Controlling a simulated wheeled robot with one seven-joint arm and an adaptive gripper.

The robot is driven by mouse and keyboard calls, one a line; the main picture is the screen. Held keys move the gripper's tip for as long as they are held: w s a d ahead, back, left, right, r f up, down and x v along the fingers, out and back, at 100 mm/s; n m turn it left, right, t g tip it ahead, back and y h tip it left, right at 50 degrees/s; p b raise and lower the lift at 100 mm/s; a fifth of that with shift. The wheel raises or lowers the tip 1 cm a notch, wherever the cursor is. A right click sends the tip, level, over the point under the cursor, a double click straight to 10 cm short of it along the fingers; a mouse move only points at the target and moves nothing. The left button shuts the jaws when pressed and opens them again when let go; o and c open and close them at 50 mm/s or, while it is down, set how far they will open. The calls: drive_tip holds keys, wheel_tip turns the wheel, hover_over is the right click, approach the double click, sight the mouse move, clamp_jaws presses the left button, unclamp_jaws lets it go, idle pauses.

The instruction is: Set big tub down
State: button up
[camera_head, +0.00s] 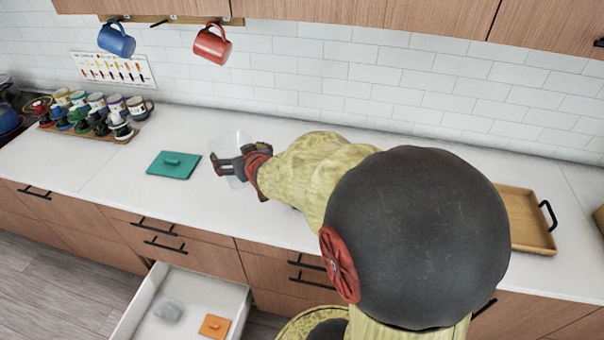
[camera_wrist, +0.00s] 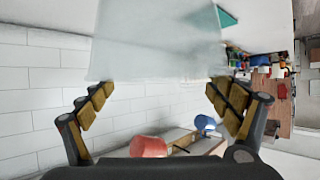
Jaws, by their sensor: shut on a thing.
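The big tub (camera_head: 238,139) is a clear, frosted container in the head view, low over or on the white counter. It also fills the top middle of the wrist view (camera_wrist: 158,45). My gripper (camera_head: 228,165) has its fingers at the tub's sides and is shut on it; in the wrist view the fingers (camera_wrist: 162,95) stand on either side of its edge. I cannot tell whether the tub's bottom touches the counter. My arm hides part of the counter to the right.
A teal lid (camera_head: 173,164) lies left of the tub. A rack of mugs (camera_head: 95,115) stands farther left. A wooden tray (camera_head: 525,222) is at right. An open drawer (camera_head: 180,310) below holds an orange lid (camera_head: 214,326) and a clear item (camera_head: 169,310). Red (camera_head: 212,44) and blue (camera_head: 117,40) mugs hang above.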

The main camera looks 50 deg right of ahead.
sight(244, 143)
drive_tip(key=w+d+f, duration=0.1)
drive_tip(key=d, duration=0.1)
drive_tip(key=w+d+f+b, duration=0.1)
drive_tip(key=w+d, duration=0.1)
drive_tip(key=d, duration=0.1)
drive_tip(key=w+d+f, duration=0.1)
drive_tip(key=d+f, duration=0.1)
drive_tip(key=shift+w+d+f, duration=0.1)
drive_tip(key=shift+w+d, duration=0.05)
drive_tip(key=shift+w+d+f+b, duration=0.45)
drive_tip(key=shift+d+f+b, duration=0.25)
drive_tip(key=shift+f, duration=0.75)
drive_tip(key=shift+w+d+f+b, duration=0.45)
drive_tip(key=shift+d+f, duration=0.3)
drive_tip(key=shift+f, duration=0.7)
drive_tip(key=shift+w+d+f+b, duration=0.4)
drive_tip(key=shift+d+f+b, duration=0.3)
drive_tip(key=shift+f, duration=0.75)
drive_tip(key=shift+f, duration=0.15)
drive_tip(key=o, duration=1.3)
